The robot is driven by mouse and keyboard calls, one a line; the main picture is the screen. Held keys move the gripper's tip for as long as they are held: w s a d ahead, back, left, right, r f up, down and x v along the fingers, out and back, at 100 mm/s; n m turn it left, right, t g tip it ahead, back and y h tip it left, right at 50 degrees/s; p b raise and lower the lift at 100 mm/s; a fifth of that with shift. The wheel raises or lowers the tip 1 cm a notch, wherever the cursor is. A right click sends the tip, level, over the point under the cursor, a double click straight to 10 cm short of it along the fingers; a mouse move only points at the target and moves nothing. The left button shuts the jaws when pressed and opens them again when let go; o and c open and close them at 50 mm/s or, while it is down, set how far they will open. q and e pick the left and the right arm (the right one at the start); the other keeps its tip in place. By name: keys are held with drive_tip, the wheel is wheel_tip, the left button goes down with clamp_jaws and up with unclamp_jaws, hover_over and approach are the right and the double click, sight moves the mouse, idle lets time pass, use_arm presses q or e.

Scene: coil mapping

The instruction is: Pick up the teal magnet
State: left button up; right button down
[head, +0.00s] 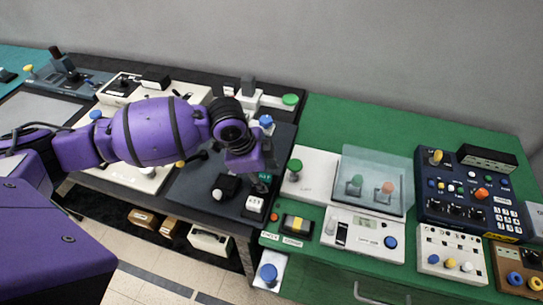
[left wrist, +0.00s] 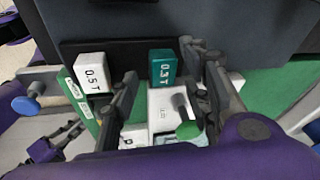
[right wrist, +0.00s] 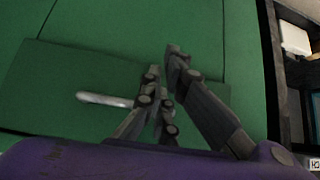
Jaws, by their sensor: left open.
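The teal magnet (left wrist: 163,68) is a small block marked 0.3 T. It sits on a dark surface in the left wrist view, and a small part of it (head: 264,178) shows below my left gripper in the head view. A white block (left wrist: 92,74) marked 0.5 T stands to its left, apart from it. My left gripper (left wrist: 168,62) is open, and the teal magnet shows between its fingertips, not gripped. My right gripper (right wrist: 163,62) is over green surface with its fingers close together. I cannot tell if they meet, and nothing shows between them.
A green bench (head: 335,118) on the right carries a scale with a clear cover (head: 375,172), a dark control box (head: 470,195) and several knobbed panels. Dark and white equipment stands around my left arm. Below the right gripper are green panels with a metal handle (right wrist: 104,99).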

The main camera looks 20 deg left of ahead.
use_arm(q)
drive_tip(key=shift+w+d+f, duration=0.1)
drive_tip(key=shift+f, duration=0.35)
clamp_jaws()
